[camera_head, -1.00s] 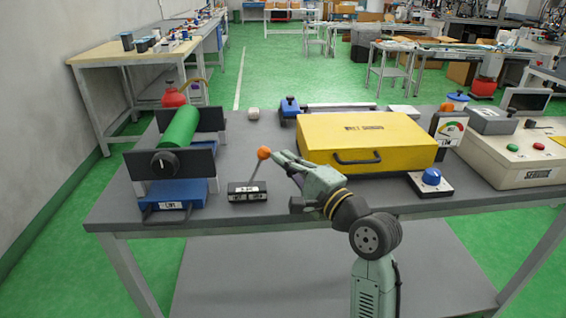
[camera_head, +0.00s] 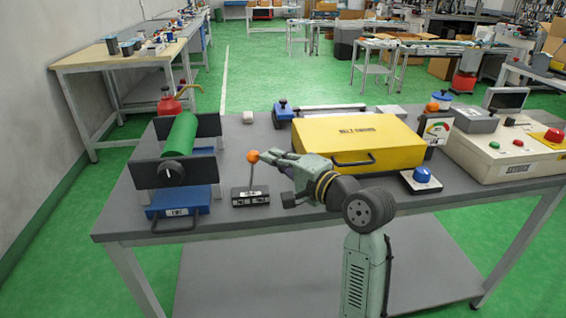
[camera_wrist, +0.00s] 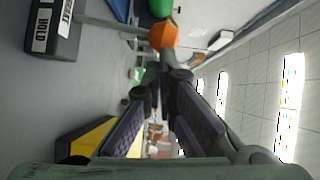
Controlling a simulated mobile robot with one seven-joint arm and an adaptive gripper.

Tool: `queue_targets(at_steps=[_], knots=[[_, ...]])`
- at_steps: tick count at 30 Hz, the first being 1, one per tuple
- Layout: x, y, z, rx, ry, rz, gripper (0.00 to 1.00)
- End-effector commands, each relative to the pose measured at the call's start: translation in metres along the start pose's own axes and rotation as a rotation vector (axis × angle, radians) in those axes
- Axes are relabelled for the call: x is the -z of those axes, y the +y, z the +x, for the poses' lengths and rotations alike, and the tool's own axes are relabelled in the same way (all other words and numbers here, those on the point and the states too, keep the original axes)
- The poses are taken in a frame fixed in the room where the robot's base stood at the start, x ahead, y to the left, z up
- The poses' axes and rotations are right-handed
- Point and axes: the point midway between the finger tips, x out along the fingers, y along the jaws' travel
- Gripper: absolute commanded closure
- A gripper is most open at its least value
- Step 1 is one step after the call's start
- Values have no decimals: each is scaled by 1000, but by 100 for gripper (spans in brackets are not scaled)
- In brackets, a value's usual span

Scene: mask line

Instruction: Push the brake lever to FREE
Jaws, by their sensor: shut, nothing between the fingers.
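The brake lever is a thin rod with an orange ball knob (camera_head: 253,156) on a small black base (camera_head: 250,197) at the table's front left. The rod stands nearly upright in the head view. My gripper (camera_head: 266,157) is shut and empty, level with the knob on its right side, fingertips at or against it; exact contact is hard to tell. In the wrist view the orange knob (camera_wrist: 163,33) is just beyond the fingertips (camera_wrist: 163,72). The black base (camera_wrist: 58,32) shows there at upper left, with a white label reading HOLD. A second label is cut off and no FREE mark is readable.
A green roller (camera_head: 181,136) in a black-ended stand with a blue drawer (camera_head: 178,206) stands left of the lever. A yellow case (camera_head: 360,140) is behind and right of my gripper. A blue knob (camera_head: 422,175) and a beige control box (camera_head: 515,152) are farther right.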

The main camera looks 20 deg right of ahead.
Motion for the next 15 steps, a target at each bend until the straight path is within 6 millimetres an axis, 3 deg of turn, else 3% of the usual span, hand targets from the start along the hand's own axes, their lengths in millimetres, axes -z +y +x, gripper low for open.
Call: queue_targets(at_steps=[1, 3, 15], knots=[[-5, -12, 4, -24, -5, -42, 100], [-11, -15, 7, -62, -5, -97, 100], [-38, -25, 25, -236, -3, -354, 100]])
